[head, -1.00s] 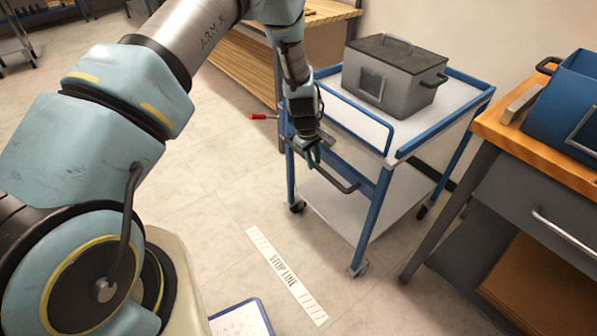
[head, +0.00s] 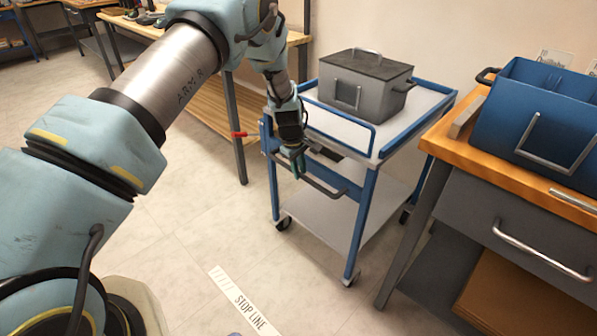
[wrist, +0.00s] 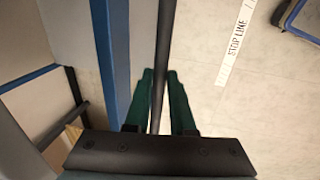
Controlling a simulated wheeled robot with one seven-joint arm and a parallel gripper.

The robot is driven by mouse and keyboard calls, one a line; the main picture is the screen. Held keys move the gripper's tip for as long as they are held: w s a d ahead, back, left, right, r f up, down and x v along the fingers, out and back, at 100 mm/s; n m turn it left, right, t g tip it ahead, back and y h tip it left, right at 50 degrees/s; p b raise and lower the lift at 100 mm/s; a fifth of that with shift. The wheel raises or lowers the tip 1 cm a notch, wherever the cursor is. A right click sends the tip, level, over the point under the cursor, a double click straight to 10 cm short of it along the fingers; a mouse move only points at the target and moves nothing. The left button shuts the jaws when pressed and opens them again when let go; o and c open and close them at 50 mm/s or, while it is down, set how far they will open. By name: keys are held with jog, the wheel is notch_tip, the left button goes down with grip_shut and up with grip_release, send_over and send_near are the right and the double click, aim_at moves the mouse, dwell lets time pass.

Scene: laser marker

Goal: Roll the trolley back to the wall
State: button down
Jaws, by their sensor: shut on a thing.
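The trolley (head: 364,205) stands at the centre right in the head view, with a blue frame, white shelves and small casters. A grey lidded box (head: 365,88) sits on its top shelf. My gripper (head: 298,170) is at the trolley's near end, shut on its dark push handle (head: 325,187). In the wrist view the handle (wrist: 164,60) runs between the two green fingers (wrist: 160,105). The trolley's blue post (wrist: 110,60) is just left of them. The wall (head: 440,35) is behind the trolley. A red-tipped lever (head: 239,134) sticks out at the trolley's left side.
A wooden workbench (head: 455,145) with a blue bin (head: 535,120) stands close on the trolley's right. Another bench (head: 185,100) stands behind it at the left. A white STOP LINE strip (head: 243,305) lies on the clear floor in front.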

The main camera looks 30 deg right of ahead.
jog(key=shift+d+r, duration=0.15)
jog(key=shift+d, duration=0.25)
jog(key=c, duration=1)
grip_release()
jog(key=shift+c, duration=0.2)
jog(key=shift+o, duration=1.4)
jog(key=shift+a, duration=0.1)
notch_tip(320, 180, up, 10)
jog(key=a+b, duration=0.1)
jog(key=a, duration=0.1)
jog(key=shift+s+r, duration=0.2)
jog(key=shift+a, duration=0.1)
